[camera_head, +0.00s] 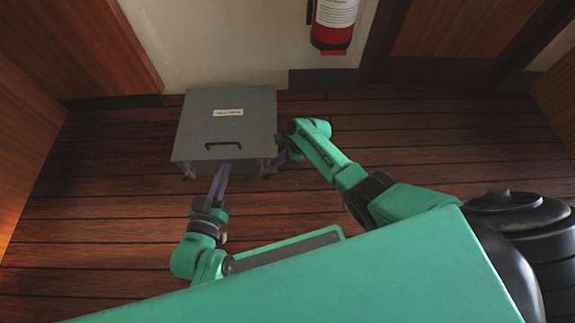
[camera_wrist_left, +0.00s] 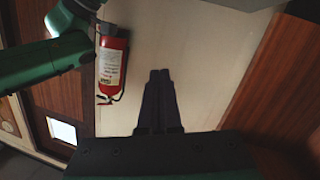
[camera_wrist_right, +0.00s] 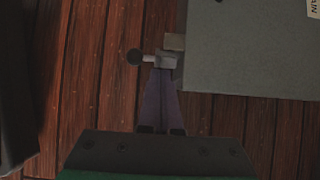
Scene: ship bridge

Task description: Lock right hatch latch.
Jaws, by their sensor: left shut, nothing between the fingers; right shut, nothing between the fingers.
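The grey hatch (camera_head: 243,110) lies in the plank floor, its lid down flat, with a dark handle (camera_head: 222,145) and a white label. My left gripper (camera_head: 224,168) is shut and empty by the hatch's front edge. It also shows in the left wrist view (camera_wrist_left: 160,73). The left latch (camera_head: 188,174) is small and dark.
A red fire extinguisher (camera_head: 332,25) hangs on the pale wall behind; it also shows in the left wrist view (camera_wrist_left: 112,65). Wooden panels (camera_head: 75,45) stand at the sides. The plank floor (camera_head: 450,140) right of my right arm is clear.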

